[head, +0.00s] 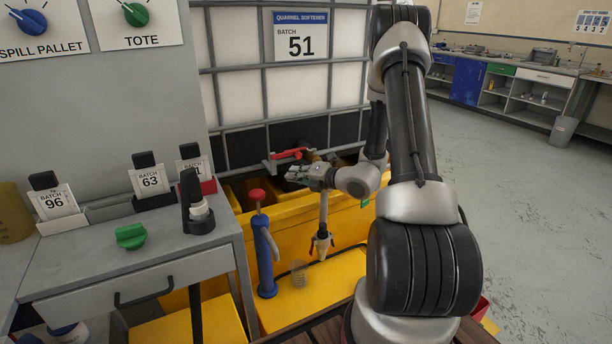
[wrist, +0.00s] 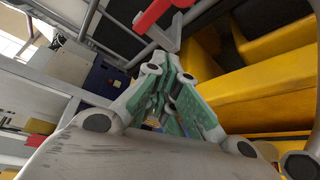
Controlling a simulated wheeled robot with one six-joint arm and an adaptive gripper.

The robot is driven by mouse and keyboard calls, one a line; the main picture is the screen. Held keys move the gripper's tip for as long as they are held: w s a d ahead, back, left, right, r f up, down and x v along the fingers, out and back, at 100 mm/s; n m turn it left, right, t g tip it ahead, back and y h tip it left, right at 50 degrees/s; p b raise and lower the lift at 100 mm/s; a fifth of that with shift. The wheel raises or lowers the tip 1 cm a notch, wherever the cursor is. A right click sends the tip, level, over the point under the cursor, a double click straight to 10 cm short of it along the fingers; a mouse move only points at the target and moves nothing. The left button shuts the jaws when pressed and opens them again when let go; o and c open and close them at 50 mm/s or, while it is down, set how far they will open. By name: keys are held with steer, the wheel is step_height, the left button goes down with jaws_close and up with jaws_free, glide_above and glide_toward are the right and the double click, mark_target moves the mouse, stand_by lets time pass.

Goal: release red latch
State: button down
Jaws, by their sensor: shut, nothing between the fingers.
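The red latch (head: 287,154) is on the front of the caged tote, low down near the yellow pallet. In the wrist view the red latch (wrist: 158,14) shows at the top, beyond my fingertips and apart from them. My gripper (head: 294,174) is close below and in front of the latch in the head view, pointing left. In the wrist view my gripper (wrist: 168,80) has its green-padded fingers together, with nothing held. The grey bracket (wrist: 163,37) by the latch is partly visible.
The yellow spill pallet (head: 330,215) lies under the tote (head: 328,85). A blue hand pump with a red knob (head: 263,240) stands left of my gripper. A grey bench (head: 150,260) with batch cards (head: 150,180) is further left. Open floor (head: 530,190) lies to the right.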

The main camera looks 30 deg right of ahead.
steer(key=w+d, duration=0.1)
steer(key=w+d+r, duration=0.1)
steer(key=w, duration=0.1)
steer(key=shift+w+d, duration=0.1)
